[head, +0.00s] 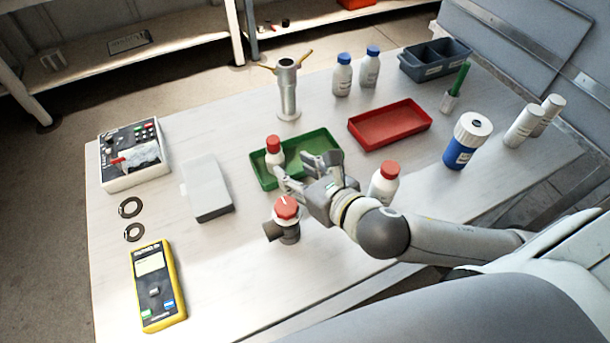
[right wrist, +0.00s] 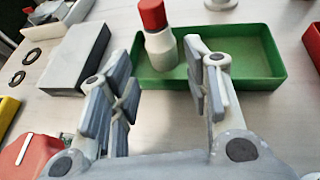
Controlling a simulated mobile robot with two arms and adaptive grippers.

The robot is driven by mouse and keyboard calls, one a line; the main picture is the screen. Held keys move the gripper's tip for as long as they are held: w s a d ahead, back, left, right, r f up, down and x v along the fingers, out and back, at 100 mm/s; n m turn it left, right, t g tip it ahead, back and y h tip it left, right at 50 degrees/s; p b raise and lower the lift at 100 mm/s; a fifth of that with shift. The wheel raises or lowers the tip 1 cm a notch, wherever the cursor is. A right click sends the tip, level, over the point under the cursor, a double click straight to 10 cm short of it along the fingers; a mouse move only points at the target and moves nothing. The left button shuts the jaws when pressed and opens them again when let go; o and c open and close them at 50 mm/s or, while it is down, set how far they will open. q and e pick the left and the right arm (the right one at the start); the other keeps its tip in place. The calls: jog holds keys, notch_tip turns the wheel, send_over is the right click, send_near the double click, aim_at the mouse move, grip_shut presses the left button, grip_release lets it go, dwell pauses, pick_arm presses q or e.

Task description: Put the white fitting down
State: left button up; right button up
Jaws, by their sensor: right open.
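The white fitting (head: 274,157), a small white piece with a red top, stands upright in the left part of the green tray (head: 320,137). In the right wrist view the white fitting (right wrist: 160,46) stands inside the green tray (right wrist: 260,84), beyond my fingertips. My right gripper (head: 308,172) is open and empty at the tray's near edge. In the right wrist view its two fingers (right wrist: 160,88) are spread apart, with the fitting ahead of the gap and clear of both. My left gripper is not in view.
A grey valve with a red knob (head: 286,208) stands just left of my right gripper. A white bottle with a red cap (head: 384,184) stands close behind my wrist. A red tray (head: 390,124) lies right of the green tray. A grey box (head: 206,187) lies left.

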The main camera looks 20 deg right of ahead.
jog(key=shift+v, duration=1.25)
jog(key=shift+p, duration=0.3)
